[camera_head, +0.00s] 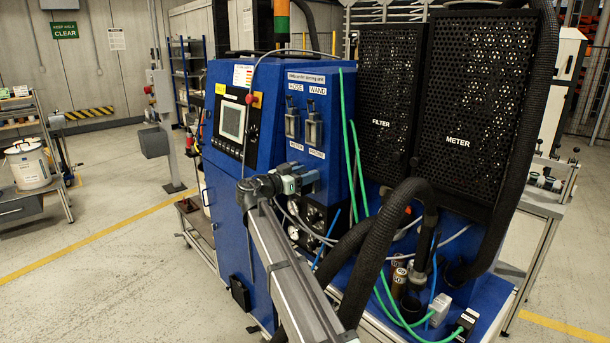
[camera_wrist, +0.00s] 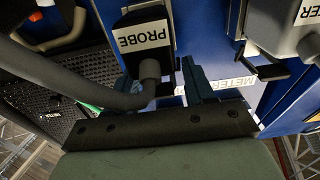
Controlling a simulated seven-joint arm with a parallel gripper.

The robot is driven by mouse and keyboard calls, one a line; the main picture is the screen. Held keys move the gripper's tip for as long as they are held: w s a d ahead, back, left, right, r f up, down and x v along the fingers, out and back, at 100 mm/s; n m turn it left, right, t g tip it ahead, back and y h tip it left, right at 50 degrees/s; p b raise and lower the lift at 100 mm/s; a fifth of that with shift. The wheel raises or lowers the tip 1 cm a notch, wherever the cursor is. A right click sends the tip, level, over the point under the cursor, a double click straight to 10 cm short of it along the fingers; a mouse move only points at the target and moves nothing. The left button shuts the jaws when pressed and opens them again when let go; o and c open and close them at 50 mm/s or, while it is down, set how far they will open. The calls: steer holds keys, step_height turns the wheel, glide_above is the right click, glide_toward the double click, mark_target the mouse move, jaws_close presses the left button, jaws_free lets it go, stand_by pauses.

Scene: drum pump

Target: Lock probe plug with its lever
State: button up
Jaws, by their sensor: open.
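The dark probe plug (camera_wrist: 142,20), labelled PROBE, sits at the upper middle of the wrist view, with its label upside down. A thick grey cable (camera_wrist: 110,97) bends from its near end to the left. My gripper (camera_wrist: 160,74) is open, its blue-grey fingers on either side of the plug's cable end. I cannot tell whether they touch it. The probe plug's lever cannot be made out. In the head view my gripper (camera_head: 306,178) is at the blue cabinet's front panel (camera_head: 335,100), below the HOSE and WAND connectors, and hides what lies behind it.
A grey METER plug (camera_wrist: 285,25) with a black lever (camera_wrist: 265,68) is close on the right. Green hoses (camera_head: 358,165) run down right of my gripper. Thick black hoses (camera_head: 388,235) and black perforated boxes (camera_head: 475,100) stand farther right. Floor to the left is open.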

steer(key=shift+c, duration=0.5)
steer(key=c, duration=0.8)
steer(key=shift+f+t+h, duration=0.1)
steer(key=shift+t+h, duration=0.2)
steer(key=shift+c, duration=0.2)
steer(key=o, duration=0.9)
steer(key=shift+o, duration=0.2)
steer(key=v, duration=1.3)
steer(key=shift+s+a+f, duration=0.15)
steer(key=shift+s+a, duration=0.05)
steer(key=shift+a, duration=0.05)
